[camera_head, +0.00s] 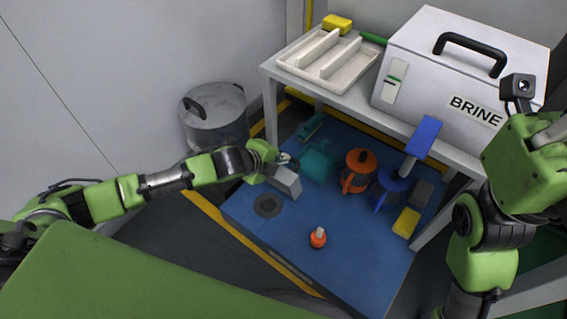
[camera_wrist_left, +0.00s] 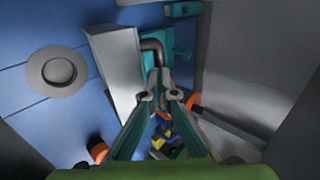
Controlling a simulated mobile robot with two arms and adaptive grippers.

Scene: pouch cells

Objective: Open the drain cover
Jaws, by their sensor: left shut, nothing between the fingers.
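A grey box-like piece (camera_head: 286,182) stands tilted on the blue work surface (camera_head: 345,268) in the head view. It shows as a grey slab (camera_wrist_left: 116,68) in the left wrist view, with a black bent handle (camera_wrist_left: 153,48) beside it. A dark grey round disc with a raised centre (camera_head: 268,205) lies flat in front of it, also in the left wrist view (camera_wrist_left: 57,72). I cannot tell which is the drain cover. My left gripper (camera_head: 284,160) is shut and empty beside the grey piece, its fingertips (camera_wrist_left: 160,78) close to the handle. Right fingers are out of view.
A teal jug (camera_head: 318,164), an orange jug (camera_head: 359,172), a blue jug (camera_head: 391,187), a yellow block (camera_head: 406,222) and an orange item (camera_head: 318,238) stand nearby. A shelf carries a white tray (camera_head: 325,58) and a BRINE box (camera_head: 425,75). A grey pot (camera_head: 215,118) is at left.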

